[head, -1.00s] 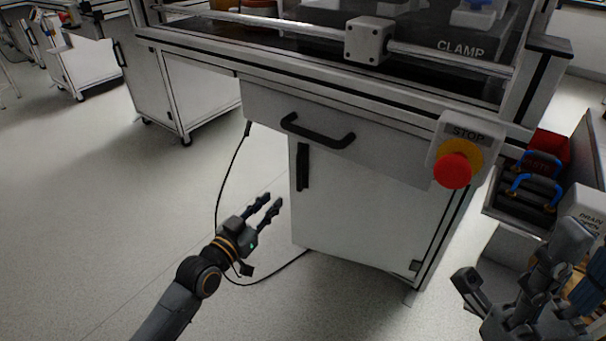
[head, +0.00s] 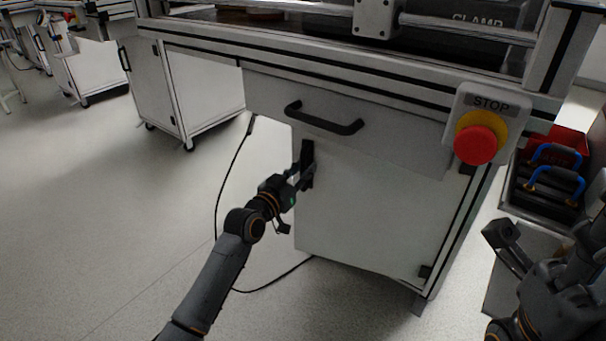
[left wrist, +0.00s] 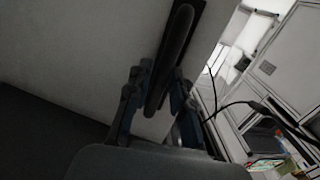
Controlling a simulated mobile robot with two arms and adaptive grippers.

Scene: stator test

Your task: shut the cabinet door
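The white cabinet door (head: 370,215) is under the drawer of the bench. Its upright black handle (head: 307,165) is near its left edge. I cannot tell how far the door stands from its frame. My left gripper (head: 299,176) is at the handle in the head view. In the left wrist view the handle bar (left wrist: 171,55) runs between the two fingers of the left gripper (left wrist: 158,100). The fingers are apart, one on each side of the bar, and I see no firm grip. My right gripper (head: 545,245) is at the lower right, partly cut off, away from the door.
A drawer with a black handle (head: 323,119) is above the door. A red stop button (head: 476,145) sticks out at the bench's right front. A black cable (head: 220,200) lies on the floor.

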